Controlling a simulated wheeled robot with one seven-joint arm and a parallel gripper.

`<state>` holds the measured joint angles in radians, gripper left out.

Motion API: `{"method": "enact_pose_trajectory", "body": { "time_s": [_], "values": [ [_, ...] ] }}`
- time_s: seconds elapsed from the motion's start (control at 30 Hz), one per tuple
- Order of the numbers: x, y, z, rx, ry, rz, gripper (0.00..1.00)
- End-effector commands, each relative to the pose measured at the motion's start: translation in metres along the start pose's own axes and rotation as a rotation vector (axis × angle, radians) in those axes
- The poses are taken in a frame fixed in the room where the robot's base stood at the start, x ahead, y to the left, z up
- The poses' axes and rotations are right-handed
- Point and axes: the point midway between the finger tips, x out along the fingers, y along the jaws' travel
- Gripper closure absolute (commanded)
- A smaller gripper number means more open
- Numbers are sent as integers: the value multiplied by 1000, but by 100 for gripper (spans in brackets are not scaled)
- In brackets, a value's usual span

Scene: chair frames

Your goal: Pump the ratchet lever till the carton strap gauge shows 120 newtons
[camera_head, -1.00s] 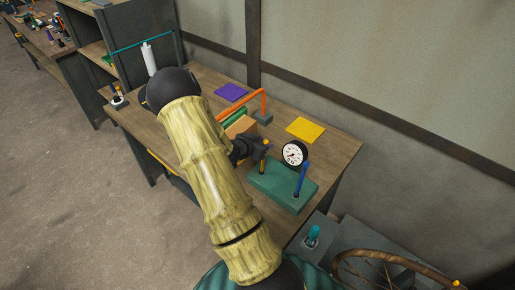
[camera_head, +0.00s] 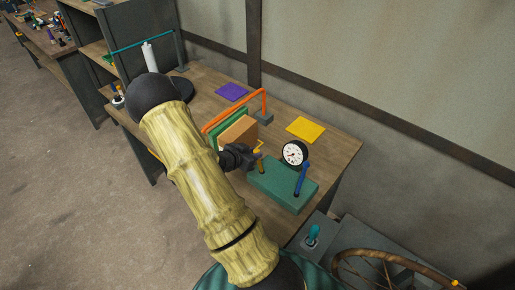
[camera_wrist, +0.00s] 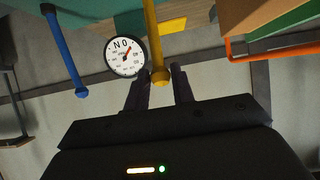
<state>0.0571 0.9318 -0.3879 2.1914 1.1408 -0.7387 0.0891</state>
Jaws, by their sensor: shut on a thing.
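My gripper (camera_head: 246,158) is shut on the yellow lever (camera_wrist: 152,35), whose ball end shows between the two fingers in the wrist view. In the head view the yellow lever (camera_head: 260,167) rises from the left part of a green base block (camera_head: 280,190) and leans left. A blue lever (camera_head: 301,180) stands at the block's right part, untouched. The round white gauge (camera_head: 294,153) is just behind the block. In the wrist view the gauge (camera_wrist: 121,60) has a red needle pointing up and right; its small figures are too blurred to read. A brown carton (camera_head: 240,132) stands behind my gripper.
An orange frame (camera_head: 236,105) arches beside a green panel (camera_head: 226,127) by the carton. Yellow (camera_head: 306,129) and purple (camera_head: 231,92) flat squares lie on the wooden bench. A grey unit with a teal knob (camera_head: 313,235) and a spoked wheel (camera_head: 385,270) are at lower right.

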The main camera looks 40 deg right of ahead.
Motion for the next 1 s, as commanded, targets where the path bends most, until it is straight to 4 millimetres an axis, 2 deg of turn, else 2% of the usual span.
{"method": "enact_pose_trajectory", "body": {
  "time_s": [0.37, 0.67, 1.0],
  "values": [
    [-4, -2, 3, 1, 1, -4, 90],
    [-19, -1, 20, -1, 1, -3, 90],
    [-18, -1, 20, 1, 0, -2, 90]
  ]
}}
